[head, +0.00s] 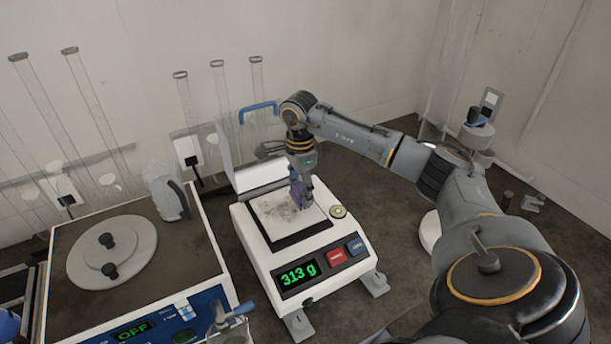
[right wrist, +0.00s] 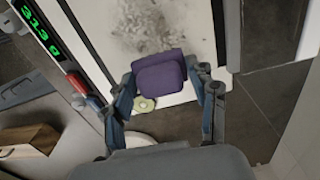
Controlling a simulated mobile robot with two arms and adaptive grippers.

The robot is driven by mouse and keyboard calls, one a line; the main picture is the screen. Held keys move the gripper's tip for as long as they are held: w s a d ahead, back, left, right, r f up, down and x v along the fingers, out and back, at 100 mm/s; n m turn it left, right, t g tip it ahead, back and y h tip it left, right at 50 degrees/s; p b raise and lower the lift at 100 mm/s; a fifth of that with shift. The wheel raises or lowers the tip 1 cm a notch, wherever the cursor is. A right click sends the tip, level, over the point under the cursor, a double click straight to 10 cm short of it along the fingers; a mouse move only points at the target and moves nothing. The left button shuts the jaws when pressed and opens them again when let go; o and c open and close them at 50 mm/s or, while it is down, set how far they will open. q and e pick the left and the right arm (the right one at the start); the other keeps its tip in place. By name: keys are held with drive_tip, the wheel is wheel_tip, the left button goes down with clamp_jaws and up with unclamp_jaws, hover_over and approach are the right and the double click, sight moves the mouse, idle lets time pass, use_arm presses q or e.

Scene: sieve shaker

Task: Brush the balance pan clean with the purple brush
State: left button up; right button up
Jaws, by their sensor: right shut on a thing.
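The balance (head: 310,262) stands in the middle of the head view, its display reading 313 g. Its square white pan (head: 270,212) carries a smear of grey dust, which also shows on the pan in the right wrist view (right wrist: 190,75). My right gripper (head: 302,200) is shut on the purple brush (right wrist: 160,78) and holds it over the right part of the pan. The brush (head: 297,192) is mostly hidden by the fingers in the head view. I cannot tell whether its bristles touch the pan. My left gripper is not in view.
The sieve shaker (head: 60,290) with a round plate (head: 112,250) stands to the left, its display reading OFF. Tall glass tubes (head: 90,105) stand behind.

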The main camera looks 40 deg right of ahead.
drive_tip(key=shift+w+a, duration=0.25)
drive_tip(key=shift+a, duration=0.75)
drive_tip(key=shift+w+a, duration=0.2)
drive_tip(key=shift+a, duration=0.75)
drive_tip(key=shift+w+a, duration=0.25)
drive_tip(key=shift+a, duration=0.65)
drive_tip(key=shift+w+a, duration=0.2)
drive_tip(key=shift+a, duration=0.65)
drive_tip(key=shift+w+a, duration=0.25)
drive_tip(key=shift+a, duration=0.65)
drive_tip(key=shift+w+d, duration=0.3)
drive_tip(key=shift+w, duration=0.55)
drive_tip(key=shift+s+d+b, duration=0.35)
drive_tip(key=shift+s+d, duration=0.1)
drive_tip(key=shift+d, duration=1.3)
drive_tip(key=shift+s+d+b, duration=0.3)
drive_tip(key=shift+s+d, duration=0.1)
drive_tip(key=shift+d, duration=1.3)
drive_tip(key=shift+s+d+b, duration=0.35)
drive_tip(key=shift+s+d, duration=0.1)
drive_tip(key=shift+d, duration=1.3)
drive_tip(key=shift+r+p, duration=2.2)
drive_tip(key=shift+r, duration=0.8)
